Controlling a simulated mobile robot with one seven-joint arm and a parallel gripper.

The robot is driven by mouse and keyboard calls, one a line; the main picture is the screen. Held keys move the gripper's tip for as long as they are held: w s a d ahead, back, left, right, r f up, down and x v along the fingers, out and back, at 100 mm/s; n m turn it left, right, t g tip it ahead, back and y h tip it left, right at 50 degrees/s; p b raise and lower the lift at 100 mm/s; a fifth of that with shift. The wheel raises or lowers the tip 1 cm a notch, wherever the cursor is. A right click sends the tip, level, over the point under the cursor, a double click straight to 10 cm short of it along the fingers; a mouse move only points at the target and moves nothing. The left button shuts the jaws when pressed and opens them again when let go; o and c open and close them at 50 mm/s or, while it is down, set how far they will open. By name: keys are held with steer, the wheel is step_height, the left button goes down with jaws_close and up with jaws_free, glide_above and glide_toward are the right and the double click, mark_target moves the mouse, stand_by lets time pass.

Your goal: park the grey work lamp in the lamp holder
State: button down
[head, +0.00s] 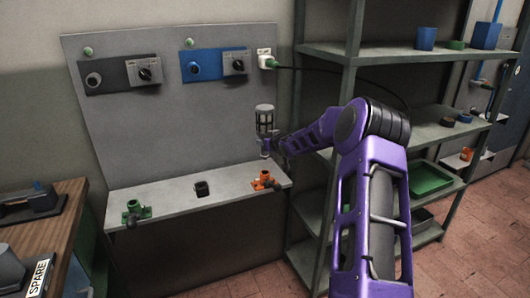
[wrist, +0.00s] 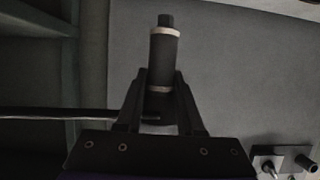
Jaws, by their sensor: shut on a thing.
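The grey work lamp (head: 265,118) is upright in the air in front of the grey back panel, its caged head at the top. My gripper (head: 268,146) is shut on its lower part. In the wrist view the lamp (wrist: 164,50) shows as a dark cylinder with pale rings between the two fingers (wrist: 160,78). A small black square socket (head: 202,188), which looks like the lamp holder, stands on the bench ledge, below and left of the lamp. It looks empty. The lamp is clear of it.
On the ledge (head: 165,195), a green fitting (head: 135,212) stands left of the socket and an orange one (head: 263,181) right of it. A black cable (head: 320,69) runs from the green plug to the shelf (head: 325,180). Two switch boxes are on the panel (head: 110,130).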

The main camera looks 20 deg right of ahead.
mark_target(265, 124)
steer(key=shift+r, duration=1.4)
steer(key=shift+r+p, duration=0.1)
steer(key=shift+p, duration=0.2)
steer(key=shift+r+p, duration=1.9)
